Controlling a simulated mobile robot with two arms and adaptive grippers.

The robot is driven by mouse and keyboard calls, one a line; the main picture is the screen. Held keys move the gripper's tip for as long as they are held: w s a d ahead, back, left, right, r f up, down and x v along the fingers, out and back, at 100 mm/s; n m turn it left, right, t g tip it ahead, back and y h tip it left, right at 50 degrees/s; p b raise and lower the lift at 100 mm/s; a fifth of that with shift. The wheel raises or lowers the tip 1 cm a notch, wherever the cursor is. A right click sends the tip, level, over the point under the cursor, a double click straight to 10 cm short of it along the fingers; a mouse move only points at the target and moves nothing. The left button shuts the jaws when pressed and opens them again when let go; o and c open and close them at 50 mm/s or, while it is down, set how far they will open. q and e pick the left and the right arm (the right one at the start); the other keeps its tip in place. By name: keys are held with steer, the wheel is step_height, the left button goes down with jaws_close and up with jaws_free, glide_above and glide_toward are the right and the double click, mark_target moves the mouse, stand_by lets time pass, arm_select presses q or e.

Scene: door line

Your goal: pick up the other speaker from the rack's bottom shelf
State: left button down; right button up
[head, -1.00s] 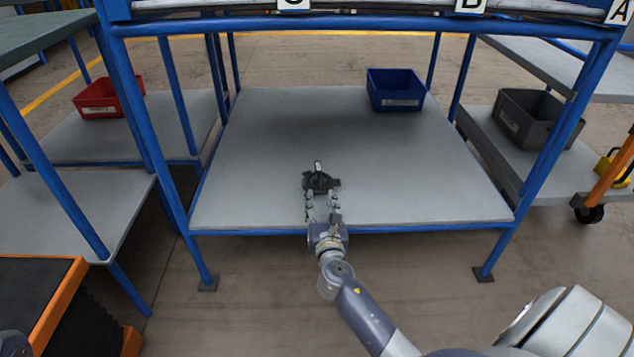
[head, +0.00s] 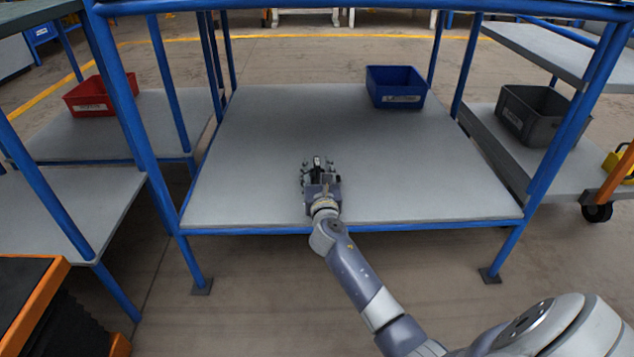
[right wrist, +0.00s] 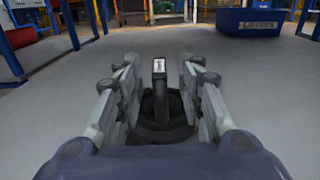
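The speaker (head: 317,161), a black thing with a wide round base and an upright post, stands on the rack's bottom shelf (head: 250,190) near the front middle. It also shows in the right wrist view (right wrist: 160,110), where the post has a pale label near its top. My right gripper (head: 318,170) is low over the shelf. Its fingers are spread on either side of the post, with a visible gap on both sides. In the head view the gripper hides most of the speaker's base. My left gripper is not in view.
A blue bin (head: 396,88) stands at the shelf's back right. Blue rack posts rise at the corners, and an upper rail (head: 350,15) crosses above my arm. A red bin (head: 100,96) and a grey bin (head: 532,115) stand on neighbouring units. Most of the shelf is clear.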

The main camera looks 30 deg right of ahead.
steer(key=shift+b+x, duration=0.4)
steer(key=shift+x, duration=0.8)
steer(key=shift+c, duration=0.2)
jaws_close()
steer(key=shift+r, duration=0.2)
